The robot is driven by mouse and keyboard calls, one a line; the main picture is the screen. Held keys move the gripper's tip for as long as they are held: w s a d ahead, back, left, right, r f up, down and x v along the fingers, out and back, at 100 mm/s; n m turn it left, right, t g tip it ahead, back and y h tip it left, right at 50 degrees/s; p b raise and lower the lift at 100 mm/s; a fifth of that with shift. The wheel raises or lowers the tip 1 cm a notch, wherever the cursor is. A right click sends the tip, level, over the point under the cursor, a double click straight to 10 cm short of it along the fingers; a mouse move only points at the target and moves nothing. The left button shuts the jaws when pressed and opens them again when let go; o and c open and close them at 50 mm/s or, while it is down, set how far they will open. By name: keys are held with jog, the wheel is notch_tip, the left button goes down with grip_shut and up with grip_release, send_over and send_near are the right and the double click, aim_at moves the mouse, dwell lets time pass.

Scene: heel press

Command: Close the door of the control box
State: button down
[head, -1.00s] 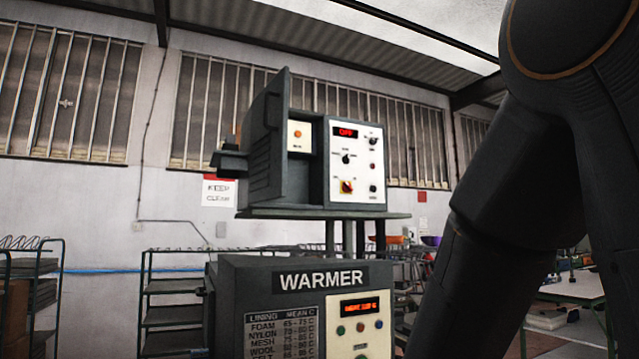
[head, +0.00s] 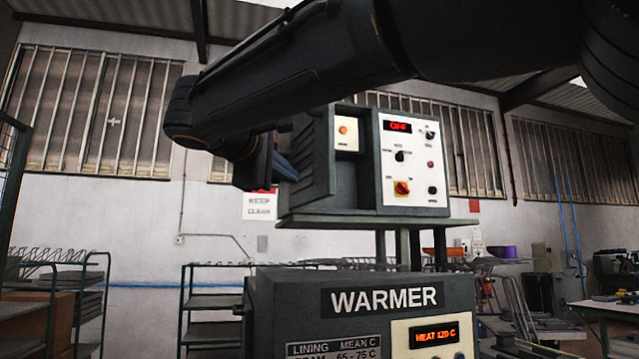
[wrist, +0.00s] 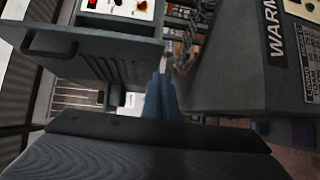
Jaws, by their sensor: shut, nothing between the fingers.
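The control box (head: 378,205) is a dark box with a white panel of knobs and a red OFF display, standing above the warmer. Its dark ribbed door (head: 312,165) stands open at the left, beside the bay with the orange button. My arm hides the door's upper part in the head view. In the wrist view the ribbed door (wrist: 112,62), with a dark bar handle (wrist: 50,45), lies at the upper left. My gripper (head: 288,172) is shut and empty at the door's left side. Its blue fingers show in the wrist view (wrist: 163,82), close to the door; I cannot tell whether they touch.
The warmer (head: 300,300) stands below the box and fills the right of the wrist view (wrist: 235,70). A metal rack (head: 205,305) stands behind at the left, another shelf (head: 20,200) at the far left. A workbench (head: 610,305) is at the right.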

notch_tip(320, 180, up, 4)
jog(key=t, duration=0.1)
jog(key=p, duration=0.4)
send_near(326, 172)
jog(key=w+a, duration=0.2)
jog(key=w, duration=0.2)
jog(key=shift+w+d+f+p, duration=0.1)
jog(key=shift+w+d+p, duration=0.15)
jog(key=shift+d+p, duration=0.5)
jog(key=shift+w+d+p, duration=0.25)
jog(key=shift+d+p, duration=0.05)
jog(key=shift+d, duration=0.8)
